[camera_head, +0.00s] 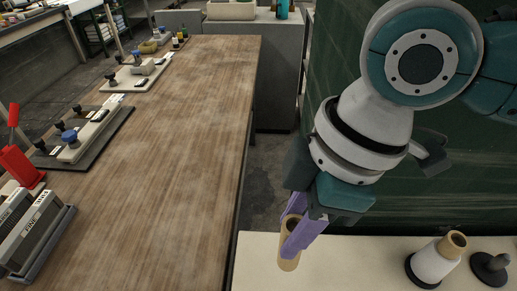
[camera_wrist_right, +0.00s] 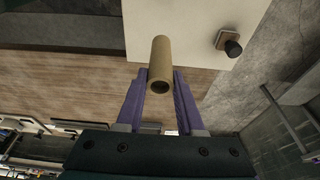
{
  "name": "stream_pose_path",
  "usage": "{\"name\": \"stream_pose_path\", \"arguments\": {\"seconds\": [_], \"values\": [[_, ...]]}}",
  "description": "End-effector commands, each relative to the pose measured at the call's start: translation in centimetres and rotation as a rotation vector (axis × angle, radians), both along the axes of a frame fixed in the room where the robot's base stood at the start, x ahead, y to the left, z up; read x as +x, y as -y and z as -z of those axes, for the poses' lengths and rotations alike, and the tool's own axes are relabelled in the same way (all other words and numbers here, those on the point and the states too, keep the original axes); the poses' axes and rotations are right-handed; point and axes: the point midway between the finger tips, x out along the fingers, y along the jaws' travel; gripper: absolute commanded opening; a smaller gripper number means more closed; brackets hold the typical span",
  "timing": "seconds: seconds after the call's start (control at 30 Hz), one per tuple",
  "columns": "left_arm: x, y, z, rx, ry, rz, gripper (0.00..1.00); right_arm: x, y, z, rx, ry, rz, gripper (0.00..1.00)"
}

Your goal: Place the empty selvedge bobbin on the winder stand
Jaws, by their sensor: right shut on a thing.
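The empty bobbin is a bare tan tube (camera_head: 290,246), held between the purple fingers of my right gripper (camera_head: 303,226). In the right wrist view the tube (camera_wrist_right: 160,62) stands out between the two fingers of the gripper (camera_wrist_right: 160,88), its open end toward the camera. In the head view it is over the near left part of the cream tabletop (camera_head: 345,262). A black stand with a short peg (camera_head: 491,266), possibly the winder stand, is at the far right, empty. The right wrist view shows a dark peg on a square base (camera_wrist_right: 231,46). My left gripper is out of view.
A bobbin wound with white yarn (camera_head: 436,262) stands on a black base beside the black stand. A long wooden bench (camera_head: 180,140) on the left carries several devices along its left edge. A gap separates bench and cream table. A dark green panel (camera_head: 450,205) rises behind the table.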

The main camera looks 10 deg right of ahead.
Motion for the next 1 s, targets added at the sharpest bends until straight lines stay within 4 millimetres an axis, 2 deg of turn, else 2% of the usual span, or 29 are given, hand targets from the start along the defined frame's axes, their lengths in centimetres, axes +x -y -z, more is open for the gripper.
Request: {"name": "stream_pose_path", "arguments": {"seconds": [0.4,0.8,0.83,1.0], "values": [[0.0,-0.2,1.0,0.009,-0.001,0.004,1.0,0.0,-0.1,5.0,0.001,-0.002,0.0,0.0],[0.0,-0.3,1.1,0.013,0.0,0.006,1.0,0.0,-0.1,5.6,0.002,0.001,0.0,0.0],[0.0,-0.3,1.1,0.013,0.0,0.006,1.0,0.0,-0.1,5.6,0.002,0.001,0.0,0.38],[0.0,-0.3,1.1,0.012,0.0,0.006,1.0,0.0,0.0,5.5,0.002,0.001,0.0,0.57]]}}
